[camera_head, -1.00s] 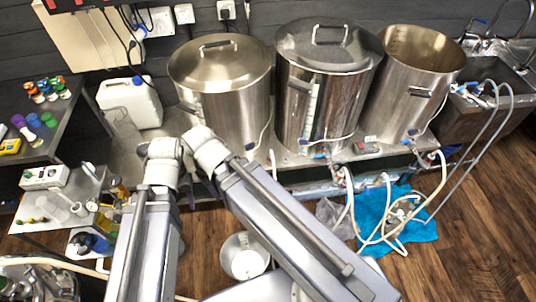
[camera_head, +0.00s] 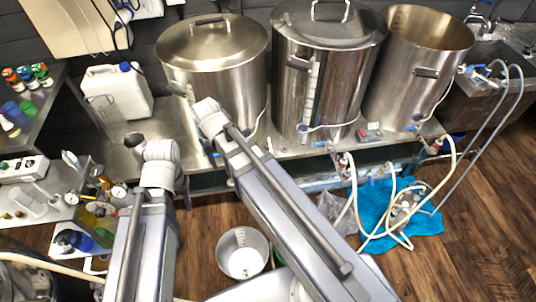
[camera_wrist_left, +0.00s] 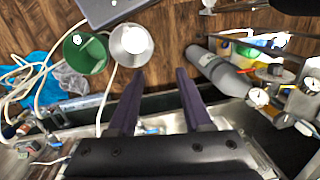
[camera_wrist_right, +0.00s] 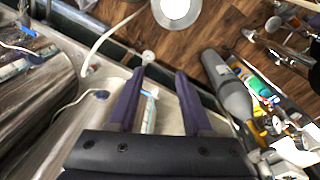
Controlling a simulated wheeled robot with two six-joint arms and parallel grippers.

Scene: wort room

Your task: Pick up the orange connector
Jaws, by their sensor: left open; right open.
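I cannot make out the orange connector with certainty in any view. A small orange-red piece (camera_wrist_left: 268,72) shows beside the pressure gauges at the right of the left wrist view, but I cannot tell what it is. My left gripper (camera_wrist_left: 162,73) is open and empty, with its dark fingers spread above the floor and the bench edge. My right gripper (camera_wrist_right: 159,72) is open and empty above the edge of the metal bench. In the head view both arms reach forward, and their fingers cannot be made out clearly.
Large steel kettles (camera_head: 213,75) stand along the metal bench, with a white jerrycan (camera_head: 117,92) to their left. A steel pot (camera_head: 243,253) stands on the wooden floor. Hoses lie over a blue cloth (camera_head: 378,210) at right. A grey gas cylinder (camera_wrist_left: 216,70) lies near the gauges.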

